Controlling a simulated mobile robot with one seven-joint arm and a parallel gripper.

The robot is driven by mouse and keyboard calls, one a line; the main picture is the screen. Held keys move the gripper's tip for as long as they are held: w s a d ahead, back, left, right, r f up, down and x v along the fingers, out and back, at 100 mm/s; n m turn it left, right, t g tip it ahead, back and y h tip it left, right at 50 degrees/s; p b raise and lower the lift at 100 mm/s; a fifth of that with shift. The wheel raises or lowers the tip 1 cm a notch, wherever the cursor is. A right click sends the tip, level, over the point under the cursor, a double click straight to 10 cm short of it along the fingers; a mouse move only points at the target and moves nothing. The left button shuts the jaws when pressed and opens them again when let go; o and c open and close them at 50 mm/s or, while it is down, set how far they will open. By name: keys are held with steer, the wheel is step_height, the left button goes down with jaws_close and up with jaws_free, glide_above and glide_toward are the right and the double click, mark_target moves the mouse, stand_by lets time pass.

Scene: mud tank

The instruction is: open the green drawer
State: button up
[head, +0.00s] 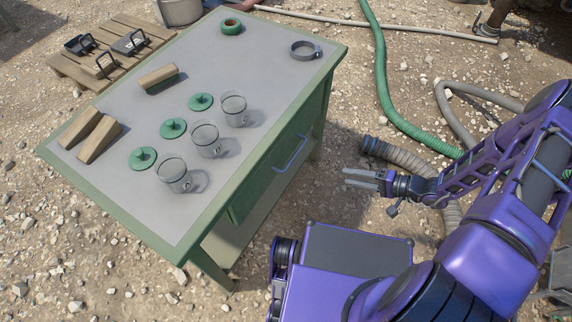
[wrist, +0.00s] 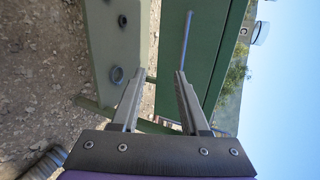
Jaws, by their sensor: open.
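The green drawer (head: 262,178) is in the near side of the green table and looks shut. Its pale blue-grey bar handle (head: 291,153) stands out from the front. My gripper (head: 346,178) is open and empty, to the right of the handle and apart from it, with its fingers pointing toward the table. In the wrist view, the drawer front (wrist: 207,50) is dark green, and the handle (wrist: 187,40) shows as a thin bar ahead of the two open fingers (wrist: 154,77).
The table top (head: 255,75) holds several glasses, green lids, wooden blocks, a green tape roll (head: 231,27) and a metal ring (head: 304,49). A green hose (head: 382,90) and a tan corrugated hose (head: 400,157) lie on stony ground behind my gripper. Ground between gripper and table is clear.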

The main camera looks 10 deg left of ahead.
steer(key=a+r+t+y, duration=0.1)
steer(key=a+r+t, duration=0.1)
steer(key=b, duration=0.2)
glide_toward(295, 154)
steer(key=shift+y, duration=0.3)
steer(key=x, duration=0.6)
steer(key=f+x, duration=0.1)
steer(key=x, duration=0.3)
steer(key=shift+d, duration=0.1)
jaws_close()
stand_by(0.7)
